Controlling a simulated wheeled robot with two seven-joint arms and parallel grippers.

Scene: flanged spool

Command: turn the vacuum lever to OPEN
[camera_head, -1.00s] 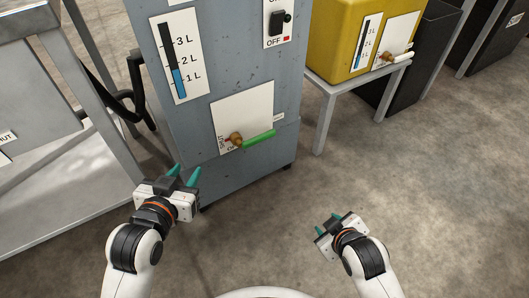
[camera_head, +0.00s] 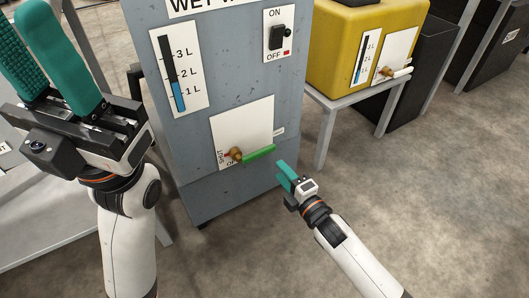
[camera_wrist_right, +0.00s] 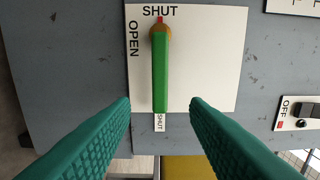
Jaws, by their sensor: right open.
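The green lever (camera_head: 260,152) sits on a white plate (camera_head: 257,119) low on the grey cabinet, with a brass pivot at its left end. In the right wrist view the lever (camera_wrist_right: 160,75) hangs straight from its pivot to a small SHUT tag. A red mark at the pivot points to SHUT; OPEN is printed to the side. My right gripper (camera_head: 284,169) is open just short of the lever's free end, apart from it. Its fingers (camera_wrist_right: 160,104) stand either side of the lever's line, empty. My left gripper (camera_head: 20,30) is raised at the far left, open and empty.
The grey cabinet (camera_head: 235,85) also bears a level gauge (camera_head: 179,75) and an ON/OFF switch (camera_head: 279,38) above the lever. A yellow tank (camera_head: 335,45) with its own lever stands on a side table (camera_head: 345,98) to the right.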

